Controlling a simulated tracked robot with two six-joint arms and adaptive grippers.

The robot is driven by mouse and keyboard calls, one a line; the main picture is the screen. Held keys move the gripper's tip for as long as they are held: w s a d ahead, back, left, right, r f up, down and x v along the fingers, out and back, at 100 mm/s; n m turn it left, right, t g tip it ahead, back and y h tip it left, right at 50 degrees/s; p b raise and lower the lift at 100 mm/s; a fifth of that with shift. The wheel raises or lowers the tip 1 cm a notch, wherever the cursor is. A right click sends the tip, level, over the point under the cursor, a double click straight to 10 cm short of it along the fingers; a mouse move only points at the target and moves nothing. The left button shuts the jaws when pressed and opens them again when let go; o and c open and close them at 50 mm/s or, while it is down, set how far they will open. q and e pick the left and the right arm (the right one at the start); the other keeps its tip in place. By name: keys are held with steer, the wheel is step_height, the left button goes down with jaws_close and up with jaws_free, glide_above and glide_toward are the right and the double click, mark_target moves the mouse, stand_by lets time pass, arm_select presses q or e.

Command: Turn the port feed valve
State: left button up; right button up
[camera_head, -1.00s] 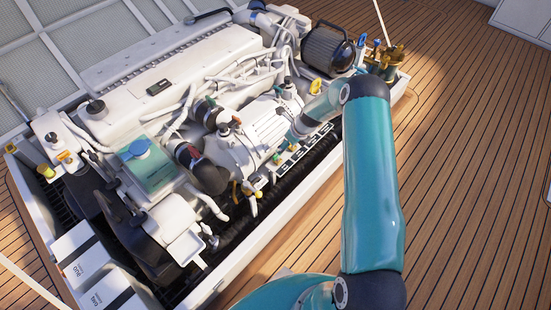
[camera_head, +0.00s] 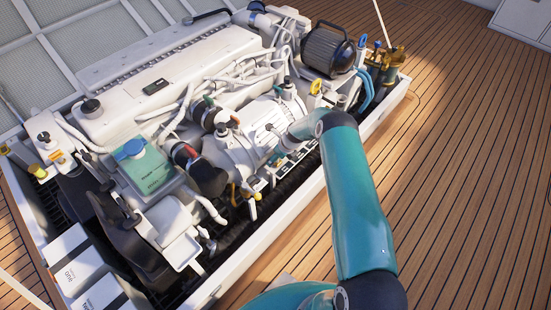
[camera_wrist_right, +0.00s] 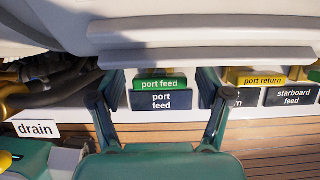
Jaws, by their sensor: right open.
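In the right wrist view a green tag reading "port feed" (camera_wrist_right: 160,84) sits just above a dark "port feed" plate (camera_wrist_right: 161,100). My right gripper (camera_wrist_right: 162,76) is open, with one finger on each side of the green tag and a gap on both sides. The valve body behind the tag is hidden under a pale engine part. In the head view my right arm reaches into the engine hatch, and its gripper is mostly hidden among the engine parts. My left gripper is not in view.
A yellow "port return" tag (camera_wrist_right: 260,78) and a "starboard feed" plate (camera_wrist_right: 291,96) are to the right. A "drain" plate (camera_wrist_right: 37,129) and dark hoses (camera_wrist_right: 55,82) are at left. The pale engine cover (camera_wrist_right: 200,32) overhangs closely. Deck planks (camera_head: 460,180) are clear.

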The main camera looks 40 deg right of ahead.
steer(key=c, duration=1.2)
steer(key=shift+o, duration=0.2)
steer(key=shift+f+b, duration=0.2)
steer(key=shift+b, duration=0.3)
steer(key=n+y+b, duration=0.1)
steer(key=n+b, duration=0.2)
steer(key=b, duration=0.1)
steer(key=shift+f+n, duration=0.1)
steer(key=shift+n, duration=0.2)
steer(key=shift+n+y+b, duration=0.3)
steer(key=shift+b, duration=0.15)
steer(key=shift+r+g, duration=0.3)
steer(key=shift+g, duration=0.1)
steer(key=o, duration=1.2)
steer(key=shift+c, duration=0.2)
